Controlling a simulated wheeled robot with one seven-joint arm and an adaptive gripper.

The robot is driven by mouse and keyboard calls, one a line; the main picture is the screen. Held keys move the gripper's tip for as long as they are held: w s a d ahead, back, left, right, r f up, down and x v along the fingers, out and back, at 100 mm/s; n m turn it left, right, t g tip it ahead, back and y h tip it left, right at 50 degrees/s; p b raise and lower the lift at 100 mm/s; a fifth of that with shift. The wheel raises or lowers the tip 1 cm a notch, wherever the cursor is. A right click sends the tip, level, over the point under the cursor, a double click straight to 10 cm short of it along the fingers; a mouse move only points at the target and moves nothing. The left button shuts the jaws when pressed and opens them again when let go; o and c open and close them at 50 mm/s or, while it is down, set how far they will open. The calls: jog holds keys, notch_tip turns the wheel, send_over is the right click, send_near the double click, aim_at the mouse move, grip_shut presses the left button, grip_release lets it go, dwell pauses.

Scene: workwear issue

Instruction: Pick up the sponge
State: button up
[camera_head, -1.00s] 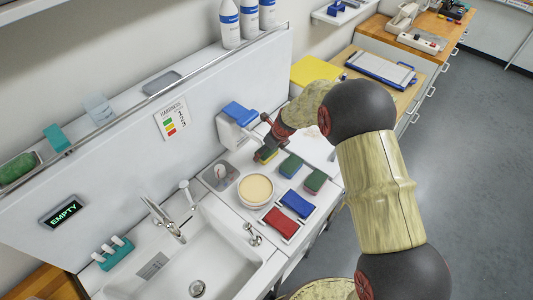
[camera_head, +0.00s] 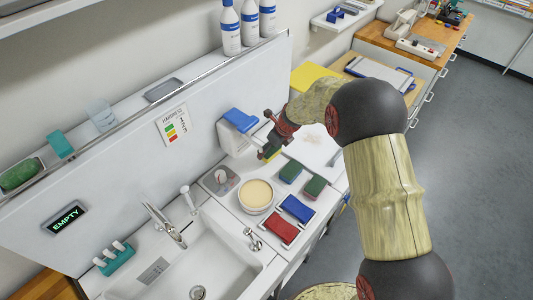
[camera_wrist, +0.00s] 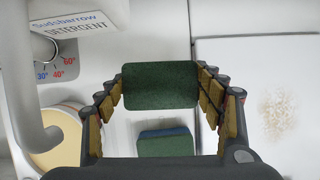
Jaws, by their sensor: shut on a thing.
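My gripper (camera_head: 267,146) is shut on a sponge (camera_head: 271,153) with a green face and a yellow body. In the wrist view, the held sponge (camera_wrist: 160,87) shows its dark green face between the two fingers, which touch its left and right ends. In the head view it appears tilted and just above the counter, partly hidden by the fingers. Two other sponges lie on the counter: a green one with a blue body (camera_head: 291,171) and a green one with a reddish body (camera_head: 315,187). The blue-bodied one (camera_wrist: 165,142) also shows below the held sponge in the wrist view.
A dispenser with a blue top (camera_head: 240,120) stands left of my gripper. A white board (camera_head: 316,142) lies to the right. The sink (camera_head: 205,255) is at front left.

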jog(key=w+d, duration=0.2)
jog(key=d, duration=0.3)
jog(key=w+d, duration=0.2)
jog(key=d, duration=0.3)
jog(key=w+d, duration=0.2)
jog(key=d, duration=0.3)
jog(key=shift+w+d+f, duration=0.2)
jog(key=shift+d, duration=0.05)
jog(key=shift+o, duration=0.5)
jog(key=shift+c, duration=0.5)
jog(key=c, duration=0.3)
jog(key=shift+p, duration=0.3)
